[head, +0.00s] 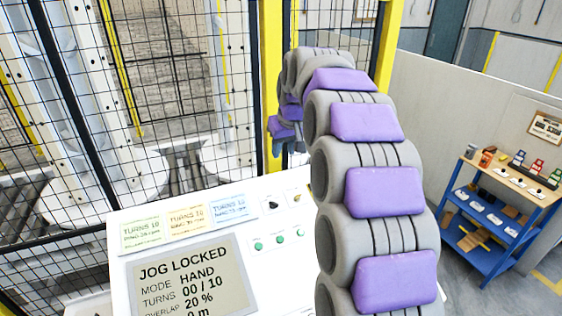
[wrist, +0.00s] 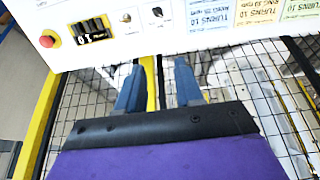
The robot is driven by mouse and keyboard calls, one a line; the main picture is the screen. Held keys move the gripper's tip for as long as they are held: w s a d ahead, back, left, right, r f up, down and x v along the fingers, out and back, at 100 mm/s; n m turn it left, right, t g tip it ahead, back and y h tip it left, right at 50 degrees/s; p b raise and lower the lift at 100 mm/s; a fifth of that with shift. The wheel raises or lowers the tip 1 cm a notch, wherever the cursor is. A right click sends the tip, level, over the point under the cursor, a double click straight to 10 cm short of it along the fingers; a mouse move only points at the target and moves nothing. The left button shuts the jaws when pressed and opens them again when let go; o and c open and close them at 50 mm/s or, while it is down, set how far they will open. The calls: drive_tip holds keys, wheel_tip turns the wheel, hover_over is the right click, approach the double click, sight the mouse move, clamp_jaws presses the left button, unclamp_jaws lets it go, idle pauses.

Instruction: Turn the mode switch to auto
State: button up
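The white control panel (head: 215,262) has a display (head: 187,285) that reads JOG LOCKED, MODE HAND. A black knob (head: 272,205) and a brass-coloured, key-like switch (head: 296,198) sit near its top edge. Their labels are too small to read, so I cannot tell for sure which is the mode switch. In the wrist view the panel is upside down, with the black knob (wrist: 157,12) and the brass switch (wrist: 126,17) at the top. My gripper (wrist: 159,64) is open and empty, its two blue-grey fingers apart and clear of both. In the head view my arm hides the panel's right part.
Turns cards (head: 187,219) and green buttons (head: 280,239) are on the panel. The wrist view shows a red button (wrist: 47,41) and a black counter (wrist: 92,30). A mesh fence (head: 150,100) with yellow posts stands behind. A blue shelf cart (head: 500,215) is at right.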

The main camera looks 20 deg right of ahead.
drive_tip(key=v, duration=0.8)
drive_tip(key=shift+r, duration=0.3)
drive_tip(key=shift+o, duration=0.4)
